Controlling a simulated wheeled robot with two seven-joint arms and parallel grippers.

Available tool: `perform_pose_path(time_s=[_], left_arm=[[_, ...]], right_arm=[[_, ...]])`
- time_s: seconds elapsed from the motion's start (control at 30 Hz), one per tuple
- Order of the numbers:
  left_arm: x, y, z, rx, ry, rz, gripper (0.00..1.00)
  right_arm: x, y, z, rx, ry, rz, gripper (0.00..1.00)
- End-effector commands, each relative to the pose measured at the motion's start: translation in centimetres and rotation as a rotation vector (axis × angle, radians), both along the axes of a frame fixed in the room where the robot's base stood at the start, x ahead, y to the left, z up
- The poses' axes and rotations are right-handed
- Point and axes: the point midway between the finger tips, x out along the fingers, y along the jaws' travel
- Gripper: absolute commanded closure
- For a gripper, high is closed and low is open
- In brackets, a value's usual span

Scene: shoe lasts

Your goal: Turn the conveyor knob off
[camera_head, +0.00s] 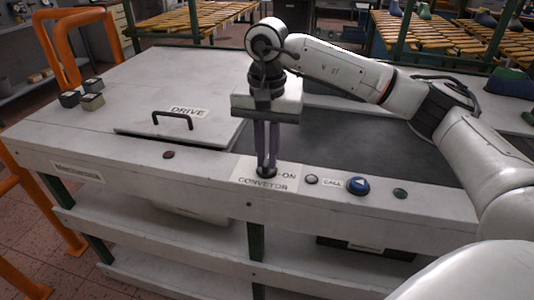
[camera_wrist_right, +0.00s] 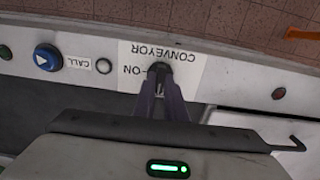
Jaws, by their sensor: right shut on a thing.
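The conveyor knob (camera_head: 266,172) is a small dark knob on the white "CONVEYOR" label (camera_head: 250,183) at the front edge of the bench. The word "ON" is printed beside it. My right gripper (camera_head: 267,168) points down and its fingers are shut on the knob. In the right wrist view the knob (camera_wrist_right: 160,70) shows between the fingertips (camera_wrist_right: 160,82), which hide part of it. I cannot tell exactly which way the knob's pointer faces. My left gripper is not in view.
Right of the label are a pale button (camera_head: 311,180), a blue call button (camera_head: 358,186) and a dark green button (camera_head: 400,193). A lid marked "DRIVE" with a handle (camera_head: 173,116) lies to the left, near a red button (camera_head: 168,155). Small dark blocks (camera_head: 92,102) sit farther left.

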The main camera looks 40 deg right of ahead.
Motion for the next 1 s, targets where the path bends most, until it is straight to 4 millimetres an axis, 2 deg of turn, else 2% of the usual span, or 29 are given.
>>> perform_pose_path(time_s=[0.3, 0.33, 0.4, 0.43, 0.77, 0.87, 1.0], left_arm=[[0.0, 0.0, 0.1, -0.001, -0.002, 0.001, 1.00], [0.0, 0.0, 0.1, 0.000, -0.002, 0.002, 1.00], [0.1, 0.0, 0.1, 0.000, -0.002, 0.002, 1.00], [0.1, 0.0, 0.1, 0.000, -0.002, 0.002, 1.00], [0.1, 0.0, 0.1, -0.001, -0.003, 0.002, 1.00], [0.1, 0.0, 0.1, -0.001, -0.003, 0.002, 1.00], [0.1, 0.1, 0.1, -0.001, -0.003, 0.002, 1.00]], right_arm=[[0.1, 0.1, 0.2, 0.003, -0.004, 0.005, 1.00], [0.1, 0.1, 0.2, 0.003, -0.004, 0.005, 0.84], [0.1, 0.1, 0.2, 0.002, -0.004, 0.004, 0.72], [0.0, 0.1, 0.2, 0.002, -0.004, 0.004, 0.70], [0.0, 0.0, 0.4, 0.001, -0.002, 0.002, 0.70], [0.1, 0.0, 1.4, 0.000, -0.004, 0.002, 0.70], [0.1, 0.1, 4.2, 0.002, -0.006, 0.003, 0.70]])
